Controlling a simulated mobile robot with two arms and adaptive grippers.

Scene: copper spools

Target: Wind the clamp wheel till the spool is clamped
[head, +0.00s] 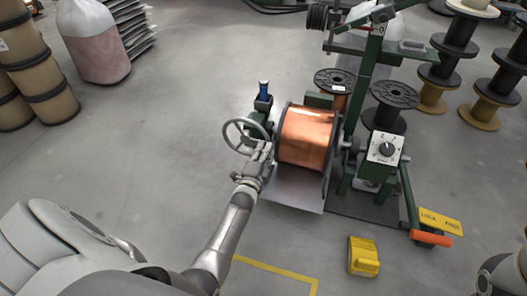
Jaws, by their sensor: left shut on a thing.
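The clamp wheel (233,123) is a grey spoked handwheel on the left side of the green winding machine (369,70). My left gripper (257,152) is shut on the lower right part of its rim; the fingers are small and partly hidden. The copper spool (308,138) sits to the right of the wheel, between dark flanges and above a grey plate (296,190). I cannot tell whether the clamp touches the spool's left side. My right gripper is out of view; only a piece of my right arm shows at the lower right edge.
A control box (383,148) with a black dial stands right of the spool. An orange-handled lever (431,239) lies by a yellow LOCK/FREE plate (441,221). A yellow pedal (363,257) is on the floor. Empty black spools (396,94) stand behind. Floor left of the wheel is clear.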

